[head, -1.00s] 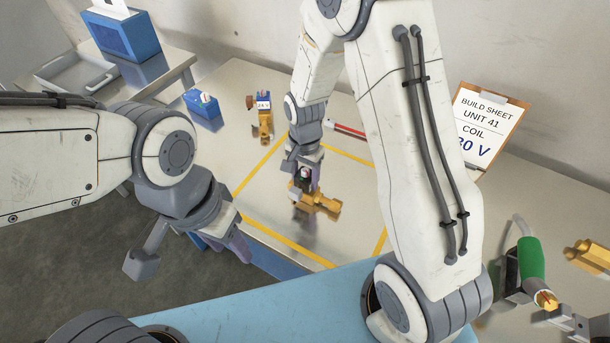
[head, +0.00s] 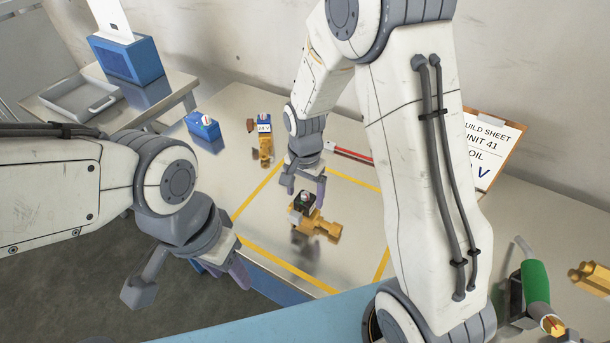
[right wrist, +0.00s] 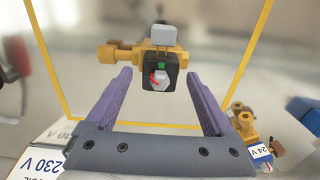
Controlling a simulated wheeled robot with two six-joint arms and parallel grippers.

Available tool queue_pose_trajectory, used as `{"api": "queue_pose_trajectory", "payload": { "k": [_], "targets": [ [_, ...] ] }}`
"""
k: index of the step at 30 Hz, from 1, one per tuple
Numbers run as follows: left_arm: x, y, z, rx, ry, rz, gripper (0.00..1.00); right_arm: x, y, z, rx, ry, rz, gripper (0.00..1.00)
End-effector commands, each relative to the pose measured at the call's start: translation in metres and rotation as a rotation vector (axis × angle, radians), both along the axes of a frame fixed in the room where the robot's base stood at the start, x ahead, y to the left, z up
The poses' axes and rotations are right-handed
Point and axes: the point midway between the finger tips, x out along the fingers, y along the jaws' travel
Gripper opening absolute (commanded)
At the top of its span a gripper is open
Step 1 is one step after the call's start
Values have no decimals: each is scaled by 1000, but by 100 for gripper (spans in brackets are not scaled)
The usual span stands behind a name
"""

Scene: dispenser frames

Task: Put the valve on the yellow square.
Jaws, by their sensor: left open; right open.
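The brass valve (head: 318,226) with a black top part (head: 301,204) lies inside the yellow square (head: 262,191), which is marked in tape on the table. In the right wrist view the valve (right wrist: 125,54) shows beyond the fingertips, its black part between them in the picture. My right gripper (head: 304,192) is open and empty, just behind and above the valve, apart from it. My left gripper (head: 190,283) is open and empty, off the table's front left side. A second brass valve (head: 265,148) with a 24 V label stands outside the square.
A small blue box (head: 203,128) stands at the table's back left. A red bar (head: 352,154) lies near the square's back edge. A build sheet (head: 488,145) leans at the right. A green-handled tool (head: 534,281) and a brass part (head: 590,277) are at front right.

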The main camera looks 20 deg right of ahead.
Motion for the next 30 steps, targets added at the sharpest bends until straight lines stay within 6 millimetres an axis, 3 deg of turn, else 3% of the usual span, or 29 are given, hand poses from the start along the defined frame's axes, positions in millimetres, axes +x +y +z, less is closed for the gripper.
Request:
{"api": "queue_pose_trajectory", "payload": {
  "k": [3, 9, 17, 20, 24, 30],
  "targets": [
    [0, 0, -2, 0, 0, 0, 50, 2, 0, 29, 1, -8, 0, 87],
    [0, 0, -3, 0, 0, 0, 50, 1, 0, 67, 1, -5, 0, 87],
    [0, 0, -4, 0, 0, 0, 50, -7, 8, 93, 4, -5, 54, 87],
    [0, 0, -4, 0, 0, 0, 50, -34, 30, 107, 13, -11, 237, 87],
    [0, 0, -4, 0, 0, 0, 50, -99, 66, 128, 35, -32, 661, 87],
    [0, 0, -4, 0, 0, 0, 50, -185, 83, 137, 63, -54, 1198, 87]
  ]
}}
